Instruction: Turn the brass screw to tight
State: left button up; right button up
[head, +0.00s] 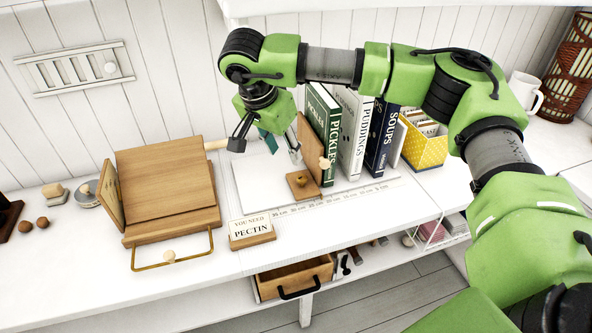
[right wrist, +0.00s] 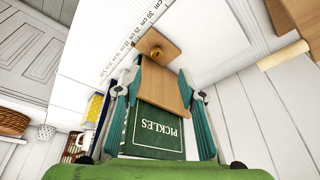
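The brass screw (head: 301,180) sits on the flat foot of a wooden bookend (head: 311,142), on the white counter in front of the row of books. In the right wrist view, the screw (right wrist: 155,53) shows as a small round brass head on the wooden foot, beyond the fingertips. My right gripper (head: 267,147) is open and empty, above and to the left of the bookend in the head view. In the right wrist view its fingers (right wrist: 162,97) are spread, with the bookend's upright board seen between them. The screw's tightness cannot be told. My left gripper is out of view.
Upright books, including a green PICKLES book (head: 322,125), stand right of the bookend. A ruler (head: 340,197) runs along the counter before them. A wooden stand (head: 170,190) is left, and a PECTIN sign (head: 252,231) stands in front. A drawer (head: 293,279) is below.

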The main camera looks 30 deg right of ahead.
jog(key=d, duration=0.1)
jog(key=p, duration=0.2)
send_near(301, 178)
jog(key=x, duration=0.7)
jog(key=shift+w+d+f, duration=0.1)
jog(key=shift+f, duration=0.3)
grip_shut()
